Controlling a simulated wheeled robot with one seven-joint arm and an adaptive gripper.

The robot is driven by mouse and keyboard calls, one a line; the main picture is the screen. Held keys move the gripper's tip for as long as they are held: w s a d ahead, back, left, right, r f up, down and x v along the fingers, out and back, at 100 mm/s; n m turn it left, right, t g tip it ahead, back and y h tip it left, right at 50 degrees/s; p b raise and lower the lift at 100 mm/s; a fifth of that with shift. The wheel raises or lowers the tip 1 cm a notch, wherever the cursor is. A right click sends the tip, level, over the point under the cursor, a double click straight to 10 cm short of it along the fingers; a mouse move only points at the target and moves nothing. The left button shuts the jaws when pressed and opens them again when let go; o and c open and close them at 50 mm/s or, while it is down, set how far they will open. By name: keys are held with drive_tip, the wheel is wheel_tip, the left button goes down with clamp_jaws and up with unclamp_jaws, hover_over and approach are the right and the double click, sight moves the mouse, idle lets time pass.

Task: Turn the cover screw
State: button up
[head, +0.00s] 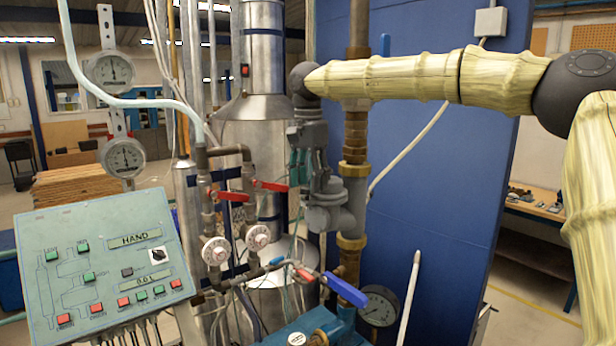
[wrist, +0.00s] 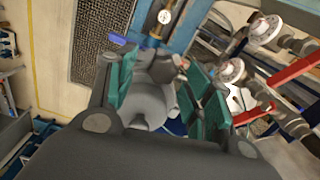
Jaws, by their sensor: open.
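My gripper (head: 303,168) is open, with its teal fingers pointing down beside the grey fitting (head: 338,212) on the brass-jointed vertical pipe. In the wrist view, my gripper (wrist: 160,82) has its two teal fingers spread apart. A grey rounded body (wrist: 162,68) shows between and beyond the fingers. I cannot tell whether the fingers touch it. I cannot make out the cover screw clearly in either view; the fingers and grey parts may hide it.
Red-handled valves (head: 232,196) and white dials (head: 215,251) stand left of the gripper. A blue lever (head: 345,290) and a dark gauge (head: 378,305) sit below. The control panel (head: 105,265) is at left. The blue wall panel (head: 430,190) is behind, with free room before it at right.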

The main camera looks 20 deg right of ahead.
drive_tip(key=shift+w+a+f, duration=0.1)
drive_tip(key=shift+w+f, duration=0.1)
drive_tip(key=shift+f, duration=0.25)
drive_tip(key=shift+s, duration=0.1)
drive_tip(key=c, duration=1)
drive_tip(key=shift+m, duration=2.4)
